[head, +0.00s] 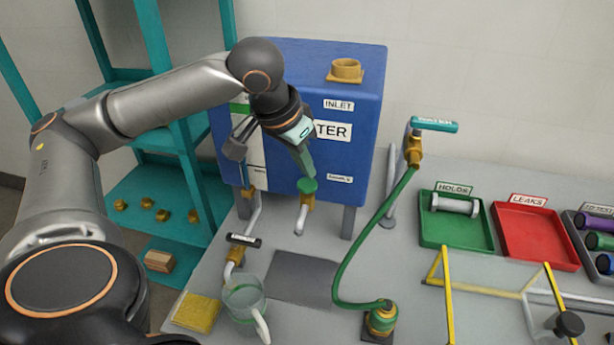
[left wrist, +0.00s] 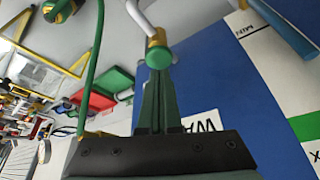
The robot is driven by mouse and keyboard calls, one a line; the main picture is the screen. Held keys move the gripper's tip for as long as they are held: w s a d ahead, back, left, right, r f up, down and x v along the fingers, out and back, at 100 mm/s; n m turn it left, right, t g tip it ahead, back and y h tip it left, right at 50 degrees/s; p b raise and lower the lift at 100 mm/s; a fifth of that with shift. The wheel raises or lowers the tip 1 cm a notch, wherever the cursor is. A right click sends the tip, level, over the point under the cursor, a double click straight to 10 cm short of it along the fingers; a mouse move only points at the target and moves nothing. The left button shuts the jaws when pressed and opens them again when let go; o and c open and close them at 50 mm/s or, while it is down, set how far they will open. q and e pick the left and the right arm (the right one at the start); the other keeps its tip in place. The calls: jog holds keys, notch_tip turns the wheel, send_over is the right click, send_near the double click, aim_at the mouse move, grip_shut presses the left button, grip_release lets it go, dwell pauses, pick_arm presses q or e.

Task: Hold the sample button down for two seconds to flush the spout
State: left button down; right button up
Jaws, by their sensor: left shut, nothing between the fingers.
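The sample button is a green cap (head: 307,185) on a brass valve on the front of the blue water tank (head: 362,95). A white spout (head: 301,220) bends down below it. My left gripper (head: 309,172) is shut and empty, its fingertips pointing down at the button's top. In the left wrist view the button (left wrist: 158,54) sits right at the ends of the closed fingers (left wrist: 157,78). The tips touch it or are very close; I cannot tell whether it is pressed in. No water shows at the spout. My right gripper is not in view.
A clear jug (head: 243,300) stands left of a dark grey mat (head: 300,278), with a yellow sponge (head: 195,312) beside it. A green hose (head: 378,235) rises to a teal-handled valve (head: 433,125). Green (head: 440,236) and red (head: 535,237) trays lie to the right.

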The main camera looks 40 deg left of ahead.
pick_arm(q)
notch_tip(320, 180, up, 3)
jog(key=p, duration=0.3)
jog(key=shift+p, duration=0.3)
jog(key=shift+r, duration=1.05)
jog(key=shift+s+f, duration=0.1)
jog(key=shift+s, duration=0.05)
